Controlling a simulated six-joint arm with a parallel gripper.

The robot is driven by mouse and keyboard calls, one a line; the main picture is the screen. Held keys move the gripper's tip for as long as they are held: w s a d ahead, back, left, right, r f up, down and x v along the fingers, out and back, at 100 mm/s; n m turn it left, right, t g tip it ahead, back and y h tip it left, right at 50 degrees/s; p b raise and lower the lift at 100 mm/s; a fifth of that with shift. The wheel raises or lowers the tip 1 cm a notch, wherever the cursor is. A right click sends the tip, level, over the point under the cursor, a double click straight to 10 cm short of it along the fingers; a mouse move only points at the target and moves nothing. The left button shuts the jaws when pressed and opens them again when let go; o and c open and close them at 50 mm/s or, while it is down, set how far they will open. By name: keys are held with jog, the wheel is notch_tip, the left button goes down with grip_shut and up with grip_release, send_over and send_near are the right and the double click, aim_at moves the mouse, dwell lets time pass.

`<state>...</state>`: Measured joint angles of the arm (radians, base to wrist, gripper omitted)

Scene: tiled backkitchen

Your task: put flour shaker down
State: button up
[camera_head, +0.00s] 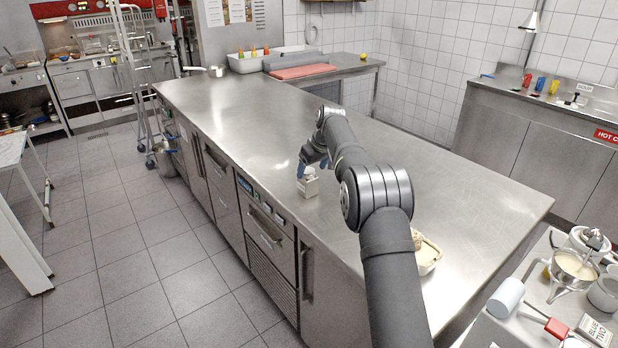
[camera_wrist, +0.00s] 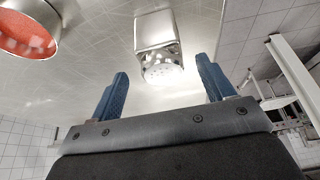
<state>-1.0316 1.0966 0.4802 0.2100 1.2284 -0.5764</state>
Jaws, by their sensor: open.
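The flour shaker (camera_head: 308,184) is a small pale metal box with a perforated top. It stands upright on the steel worktop (camera_head: 240,110), near its left edge. In the wrist view the shaker (camera_wrist: 156,32) shows beyond and between the fingertips, its perforated top towards me. My gripper (camera_head: 313,167) is just above the shaker, with its blue fingers spread. In the wrist view my gripper (camera_wrist: 163,68) has a clear gap on each side of the shaker, and neither finger appears to touch it. My arm hides part of the worktop.
A round metal vessel with an orange inside (camera_wrist: 27,30) lies at the upper left of the wrist view. A tray with pale contents (camera_head: 428,257) is beside my arm. A red board (camera_head: 302,71) lies at the far end. The worktop left of centre is clear.

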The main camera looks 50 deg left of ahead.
aim_at(308, 170)
jog(key=v, duration=0.5)
jog(key=shift+d+r, duration=0.1)
jog(key=shift+r, duration=0.2)
jog(key=x, duration=1.2)
jog(key=shift+f, duration=0.15)
jog(key=shift+r, duration=1.55)
